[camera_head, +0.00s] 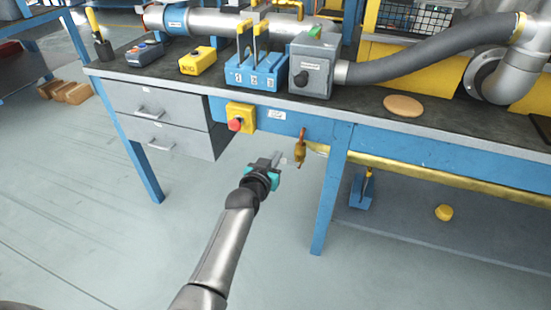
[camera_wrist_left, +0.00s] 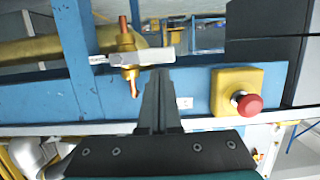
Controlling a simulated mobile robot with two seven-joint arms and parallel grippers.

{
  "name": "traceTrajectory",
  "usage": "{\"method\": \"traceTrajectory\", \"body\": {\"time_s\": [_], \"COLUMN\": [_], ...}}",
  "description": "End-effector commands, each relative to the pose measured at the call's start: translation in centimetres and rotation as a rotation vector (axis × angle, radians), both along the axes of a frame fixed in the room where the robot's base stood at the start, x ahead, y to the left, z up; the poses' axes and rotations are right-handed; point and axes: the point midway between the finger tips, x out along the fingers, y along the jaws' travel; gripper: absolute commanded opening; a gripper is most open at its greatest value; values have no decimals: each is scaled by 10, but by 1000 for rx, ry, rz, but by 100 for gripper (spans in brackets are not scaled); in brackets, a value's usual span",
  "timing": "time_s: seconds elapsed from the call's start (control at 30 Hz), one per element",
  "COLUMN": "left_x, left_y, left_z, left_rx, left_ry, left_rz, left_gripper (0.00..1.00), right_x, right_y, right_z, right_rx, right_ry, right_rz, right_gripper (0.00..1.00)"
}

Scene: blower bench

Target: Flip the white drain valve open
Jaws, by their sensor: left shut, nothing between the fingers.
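The drain valve has a brass body (camera_head: 300,153) with a copper pipe stub, mounted under the front edge of the bench. In the left wrist view its white lever (camera_wrist_left: 152,55) lies sideways across the brass body (camera_wrist_left: 130,62). My left gripper (camera_head: 276,158) is just left of the valve in the head view, its fingers closed together and empty. In the left wrist view the fingertips (camera_wrist_left: 161,72) are close to the free end of the lever and overlap it in the picture; I cannot tell whether they touch. My right gripper is not in view.
A yellow box with a red button (camera_head: 240,118) sits on the bench front, left of the valve. A blue bench leg (camera_head: 331,185) stands to the right. Grey drawers (camera_head: 160,120) hang further left. The floor in front is clear.

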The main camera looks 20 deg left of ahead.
Motion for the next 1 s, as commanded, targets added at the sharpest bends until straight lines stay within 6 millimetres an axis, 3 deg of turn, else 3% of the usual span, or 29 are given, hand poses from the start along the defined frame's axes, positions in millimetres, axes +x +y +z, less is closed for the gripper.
{"method": "traceTrajectory", "body": {"time_s": [1.0], "left_x": [-6], "left_y": [3], "left_z": [-7], "left_rx": [-118], "left_ry": [5], "left_rz": [-1], "left_gripper": [0], "right_x": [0], "right_y": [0], "right_z": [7], "right_rx": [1], "right_ry": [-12], "right_rz": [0], "right_gripper": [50]}}
